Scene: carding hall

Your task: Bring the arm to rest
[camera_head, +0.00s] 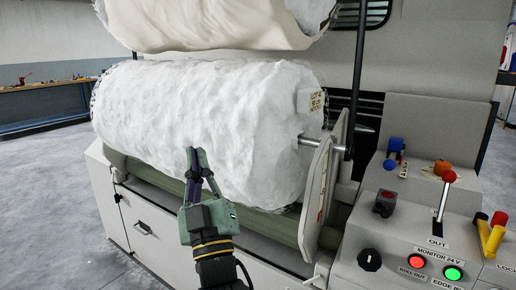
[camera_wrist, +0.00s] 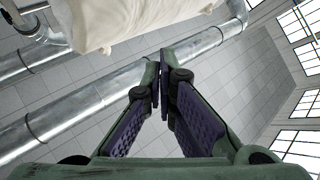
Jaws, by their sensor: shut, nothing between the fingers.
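My gripper (camera_head: 195,158) is raised in front of a large white fibre roll (camera_head: 210,115), with its fingers pointing up. I cannot tell whether it touches the roll. In the wrist view my gripper (camera_wrist: 161,60) shows its green and purple fingers with tips together and nothing between them. My arm comes up from the bottom of the head view.
The roll lies on green rollers (camera_head: 265,225) beside a light end plate (camera_head: 318,195). A control panel (camera_head: 415,245) with a red-topped lever (camera_head: 446,190) stands at right. A cream-wrapped roll (camera_head: 215,25) hangs above. Floor is open at left. Metal ducts (camera_wrist: 75,110) run overhead.

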